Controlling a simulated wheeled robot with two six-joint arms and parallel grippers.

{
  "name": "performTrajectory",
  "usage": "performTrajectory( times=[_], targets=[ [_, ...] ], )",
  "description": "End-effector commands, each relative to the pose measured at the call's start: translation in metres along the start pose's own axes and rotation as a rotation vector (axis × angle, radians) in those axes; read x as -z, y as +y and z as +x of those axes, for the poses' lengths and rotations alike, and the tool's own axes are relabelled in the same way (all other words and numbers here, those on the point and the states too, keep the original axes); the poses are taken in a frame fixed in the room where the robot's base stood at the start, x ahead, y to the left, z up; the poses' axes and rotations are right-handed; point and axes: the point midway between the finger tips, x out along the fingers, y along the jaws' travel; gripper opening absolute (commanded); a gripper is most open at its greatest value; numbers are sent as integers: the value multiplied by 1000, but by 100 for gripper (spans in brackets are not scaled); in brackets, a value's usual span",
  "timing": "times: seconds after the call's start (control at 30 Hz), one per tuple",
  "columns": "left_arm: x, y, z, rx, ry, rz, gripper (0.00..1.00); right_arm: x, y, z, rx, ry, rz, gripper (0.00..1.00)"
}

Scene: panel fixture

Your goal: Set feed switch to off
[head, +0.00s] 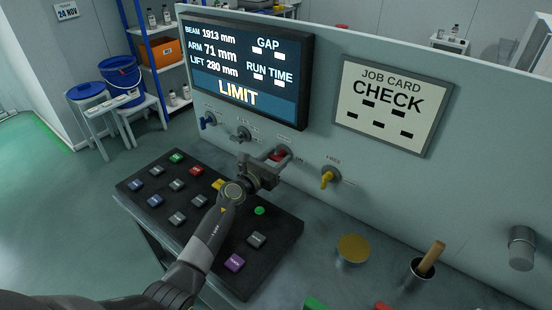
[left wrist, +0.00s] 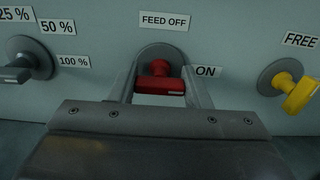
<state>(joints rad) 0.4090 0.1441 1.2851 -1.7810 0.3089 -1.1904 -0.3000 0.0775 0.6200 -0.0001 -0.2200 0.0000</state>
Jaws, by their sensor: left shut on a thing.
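The feed switch is a red handle (left wrist: 160,85) on a grey round plate, with a "FEED OFF" label (left wrist: 165,21) above it and an "ON" label (left wrist: 207,71) to its right. In the left wrist view it sits between the two fingers of my left gripper (left wrist: 160,88), which is shut on it. My right gripper is not in view.
A yellow switch (head: 327,179) is to the right; grey (head: 243,135) and blue (head: 208,121) switches are to the left. A button board (head: 270,222) lies below my left arm. The screen (head: 247,68) reads "LIMIT"; a job card (head: 392,104) reads "CHECK".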

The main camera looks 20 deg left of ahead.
Motion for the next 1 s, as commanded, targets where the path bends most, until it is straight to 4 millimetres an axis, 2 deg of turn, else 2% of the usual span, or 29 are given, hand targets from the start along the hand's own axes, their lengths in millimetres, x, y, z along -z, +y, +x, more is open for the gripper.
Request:
performTrajectory(
  times=[0.27, 0.47, 1.0],
  targets=[
    [0, 0, 0, 0, 1, -33, 21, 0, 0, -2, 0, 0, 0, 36],
    [-1, 0, 0, 0, 2, -134, 21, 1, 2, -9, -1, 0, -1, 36],
    [-1, 2, 0, -1, 2, -625, 21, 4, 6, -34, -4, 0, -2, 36]
  ],
)
